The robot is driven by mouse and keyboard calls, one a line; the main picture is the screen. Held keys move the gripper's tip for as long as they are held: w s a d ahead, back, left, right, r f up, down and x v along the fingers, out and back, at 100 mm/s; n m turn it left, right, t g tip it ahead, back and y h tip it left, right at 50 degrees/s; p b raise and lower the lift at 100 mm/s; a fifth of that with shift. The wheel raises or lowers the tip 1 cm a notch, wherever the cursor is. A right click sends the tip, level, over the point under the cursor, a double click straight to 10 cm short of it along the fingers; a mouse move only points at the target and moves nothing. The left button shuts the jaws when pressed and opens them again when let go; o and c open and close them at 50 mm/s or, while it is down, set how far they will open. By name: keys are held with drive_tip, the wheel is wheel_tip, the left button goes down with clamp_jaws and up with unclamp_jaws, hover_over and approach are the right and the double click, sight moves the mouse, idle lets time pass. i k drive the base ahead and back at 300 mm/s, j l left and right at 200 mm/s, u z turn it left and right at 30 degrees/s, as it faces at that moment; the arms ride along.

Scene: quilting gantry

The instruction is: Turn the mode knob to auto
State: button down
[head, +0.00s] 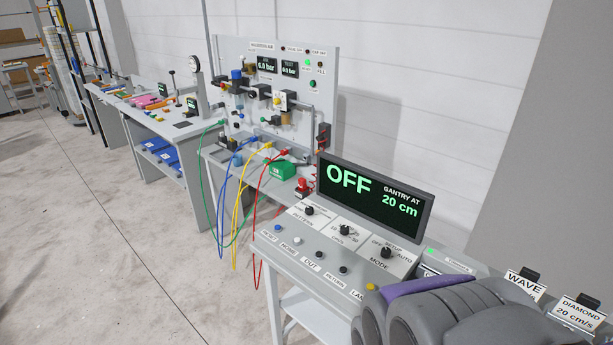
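The mode knob (386,252) is a small black knob on a white plate at the right of the control panel (292,252). OFF is printed at its left, SETUP above it and AUTO at its right. Its pointer is too small to read. Grey rounded parts with a purple piece, seemingly my own arm, fill the lower right, close to the panel's right end. I cannot make out gripper fingers. Nothing touches the knob.
Two other black knobs, the pattern knob (309,210) and a middle knob (344,230), stand left of the mode knob. A row of buttons lies along the front. WAVE (525,283) and DIAMOND (578,312) cards stand at the right. A pneumatic board (276,75) with hoses stands behind. Floor at left is clear.

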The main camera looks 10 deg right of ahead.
sight(386, 253)
drive_tip(key=i+l+z, duration=0.15)
drive_tip(key=z, duration=0.2)
drive_tip(key=i+l+z, duration=0.1)
drive_tip(key=z, duration=0.25)
drive_tip(key=i+l+z, duration=0.1)
drive_tip(key=z, duration=0.25)
drive_tip(key=i, duration=0.1)
